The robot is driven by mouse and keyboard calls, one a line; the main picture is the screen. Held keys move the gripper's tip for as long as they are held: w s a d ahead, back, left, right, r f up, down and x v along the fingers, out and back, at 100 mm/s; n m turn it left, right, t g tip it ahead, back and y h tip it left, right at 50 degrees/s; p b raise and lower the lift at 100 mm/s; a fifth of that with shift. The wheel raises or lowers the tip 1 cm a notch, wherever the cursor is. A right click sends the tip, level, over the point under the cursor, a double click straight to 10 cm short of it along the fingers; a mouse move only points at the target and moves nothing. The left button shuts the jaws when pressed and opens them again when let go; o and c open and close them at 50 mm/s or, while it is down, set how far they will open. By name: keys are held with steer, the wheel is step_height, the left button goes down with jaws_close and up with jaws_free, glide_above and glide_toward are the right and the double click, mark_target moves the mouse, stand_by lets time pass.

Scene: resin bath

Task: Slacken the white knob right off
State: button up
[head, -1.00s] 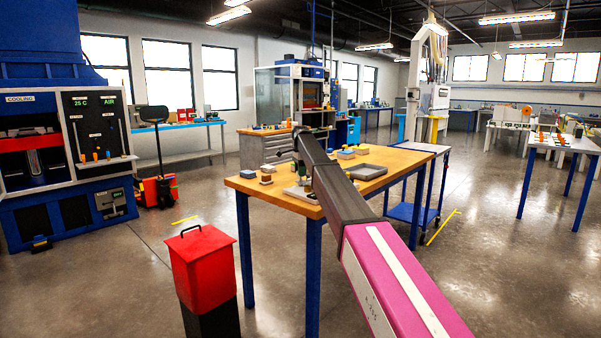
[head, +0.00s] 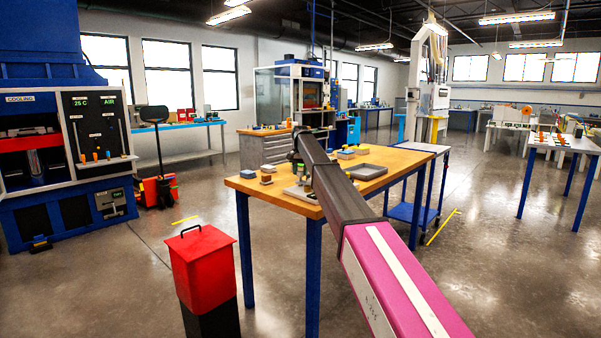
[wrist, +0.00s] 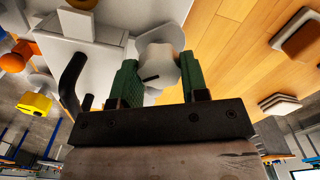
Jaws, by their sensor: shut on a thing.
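In the wrist view a white lobed knob (wrist: 158,68) with a dark mark on its face sits between the green pads of my gripper (wrist: 160,78). Both pads close on its sides and the gripper is shut on it. The knob is over a pale grey fixture (wrist: 115,35); how it joins the fixture is hidden. In the head view the work is at the wooden bench (head: 400,160), where my arm hides the knob and most of the gripper.
Near the knob in the wrist view are a black lever (wrist: 72,82), a yellow part (wrist: 35,103) and an orange part (wrist: 17,55). Blocks (wrist: 280,103) lie on the bench. A grey tray (head: 366,172) is right of my arm; a red bin (head: 203,262) stands in front.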

steer(key=n, duration=0.4)
steer(key=shift+n, duration=0.3)
steer(key=n, duration=0.4)
steer(key=shift+n, duration=0.3)
steer(key=o, duration=0.9)
steer(key=shift+o, duration=0.2)
step_height(320, 180, up, 11)
